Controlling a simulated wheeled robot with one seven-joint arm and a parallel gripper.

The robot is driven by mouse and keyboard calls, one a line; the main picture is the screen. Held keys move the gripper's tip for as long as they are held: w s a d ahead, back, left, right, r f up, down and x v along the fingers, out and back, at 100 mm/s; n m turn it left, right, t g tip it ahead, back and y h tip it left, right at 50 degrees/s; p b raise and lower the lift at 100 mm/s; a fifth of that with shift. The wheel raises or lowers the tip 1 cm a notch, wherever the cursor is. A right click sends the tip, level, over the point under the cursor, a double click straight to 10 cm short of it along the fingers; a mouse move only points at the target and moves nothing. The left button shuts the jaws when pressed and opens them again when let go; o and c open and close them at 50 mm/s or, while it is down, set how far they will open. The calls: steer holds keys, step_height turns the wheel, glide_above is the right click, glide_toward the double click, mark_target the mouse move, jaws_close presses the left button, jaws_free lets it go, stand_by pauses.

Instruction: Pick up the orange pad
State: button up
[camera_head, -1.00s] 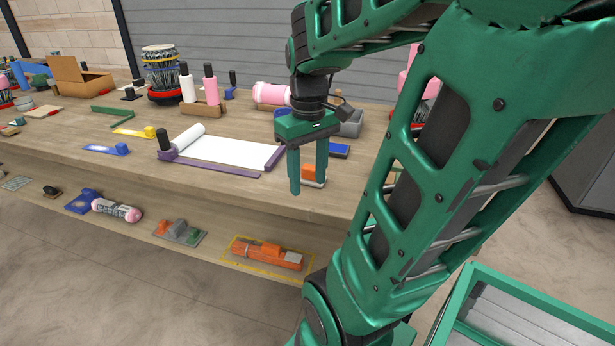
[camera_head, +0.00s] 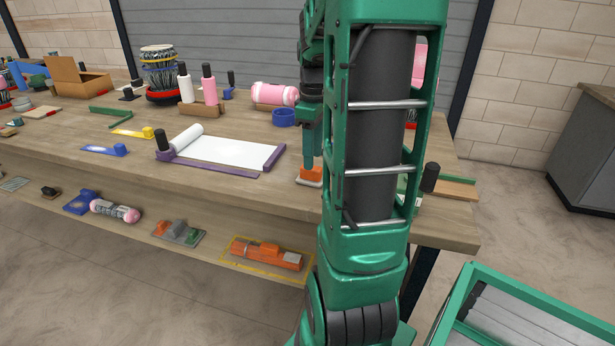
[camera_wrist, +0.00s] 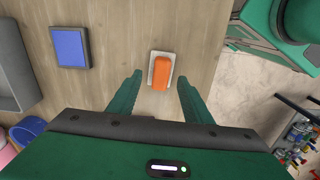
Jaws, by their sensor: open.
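The orange pad (camera_head: 312,171) lies on the tabletop near the front edge, to the right of the white sheet in the head view. It is an orange block on a pale base. In the wrist view the orange pad (camera_wrist: 161,72) sits ahead of my fingers, near the middle between them. My gripper (camera_wrist: 158,90) is open and empty, with its green fingers apart on either side of the pad's line. In the head view one finger shows just above the pad, and the rest of my gripper is hidden behind my arm.
A blue pad (camera_wrist: 70,47) and a grey bin (camera_wrist: 15,65) lie left of the orange pad in the wrist view. A white sheet with purple bars (camera_head: 228,151) lies to its left in the head view. An orange tool (camera_head: 268,254) rests on the lower shelf.

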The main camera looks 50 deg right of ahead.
steer(key=shift+w+a+f, duration=0.1)
steer(key=shift+f, duration=1.2)
steer(key=shift+w+a+f, duration=0.1)
steer(key=shift+f, duration=1.15)
steer(key=c, duration=0.8)
steer(key=shift+r, duration=0.1)
steer(key=shift+r, duration=0.55)
step_height(320, 180, up, 3)
steer(key=shift+f, duration=0.1)
steer(key=a+r, duration=0.2)
steer(key=a, duration=0.2)
steer(key=a+r, duration=0.2)
steer(key=a, duration=0.1)
steer(key=a+r, duration=0.3)
steer(key=a, duration=0.1)
steer(key=shift+w+a, duration=0.3)
steer(key=shift+w, duration=0.05)
